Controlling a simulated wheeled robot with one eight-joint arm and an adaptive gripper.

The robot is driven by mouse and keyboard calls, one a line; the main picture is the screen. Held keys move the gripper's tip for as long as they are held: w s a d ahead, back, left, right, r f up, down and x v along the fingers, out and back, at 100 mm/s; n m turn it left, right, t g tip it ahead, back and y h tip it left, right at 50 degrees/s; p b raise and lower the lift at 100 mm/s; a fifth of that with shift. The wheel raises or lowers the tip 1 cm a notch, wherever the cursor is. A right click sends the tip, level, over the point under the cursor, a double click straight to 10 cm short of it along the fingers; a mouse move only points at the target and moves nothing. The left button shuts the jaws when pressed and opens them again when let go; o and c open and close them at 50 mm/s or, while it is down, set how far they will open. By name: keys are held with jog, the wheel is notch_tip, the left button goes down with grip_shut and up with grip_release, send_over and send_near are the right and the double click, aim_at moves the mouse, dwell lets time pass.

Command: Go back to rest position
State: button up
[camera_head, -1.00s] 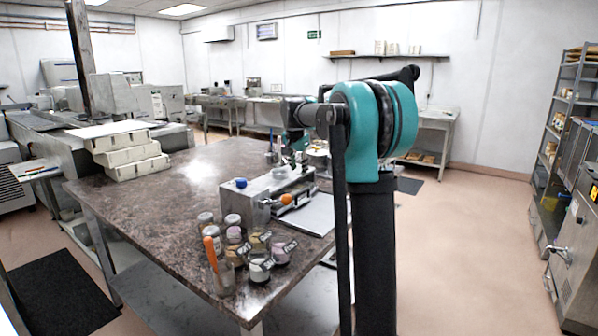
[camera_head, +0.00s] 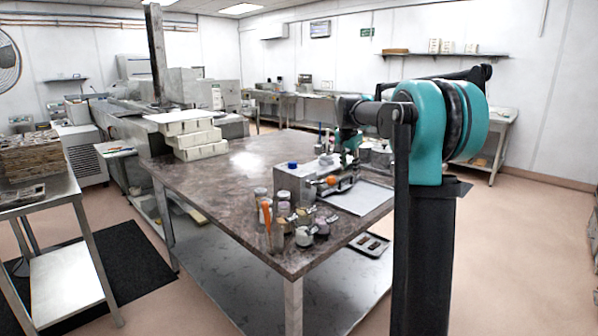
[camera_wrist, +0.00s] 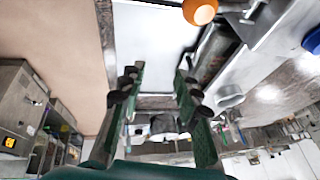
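My gripper (camera_wrist: 157,85) shows in the wrist view as two green fingers with dark pads, spread apart with nothing held between them. In the head view it is small and partly hidden behind my teal arm joint, above the far part of the stone-topped table (camera_head: 215,190). A metal device (camera_head: 310,176) with a blue knob and an orange ball stands on the table close to the gripper. The orange ball (camera_wrist: 200,11) also shows at the top of the wrist view, beside a pale sheet (camera_wrist: 150,45).
Several jars (camera_head: 284,205) and an orange-handled tool stand near the table's front corner. White blocks (camera_head: 195,138) are stacked at its back left. A small tray (camera_head: 370,243) lies on the lower shelf. A metal stand (camera_head: 62,196) is at left. Open floor lies at right.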

jog(key=s+f+n, duration=0.3)
jog(key=s+f, duration=0.6)
jog(key=s, duration=0.5)
jog(key=s+f+n+y, duration=0.1)
jog(key=s+f+n, duration=0.2)
jog(key=s+f, duration=0.6)
jog(key=s+f+n, duration=0.3)
jog(key=s+f, duration=0.6)
jog(key=s, duration=1.2)
jog(key=shift+s+y, duration=0.25)
jog(key=shift+y, duration=0.15)
jog(key=shift+d, duration=0.1)
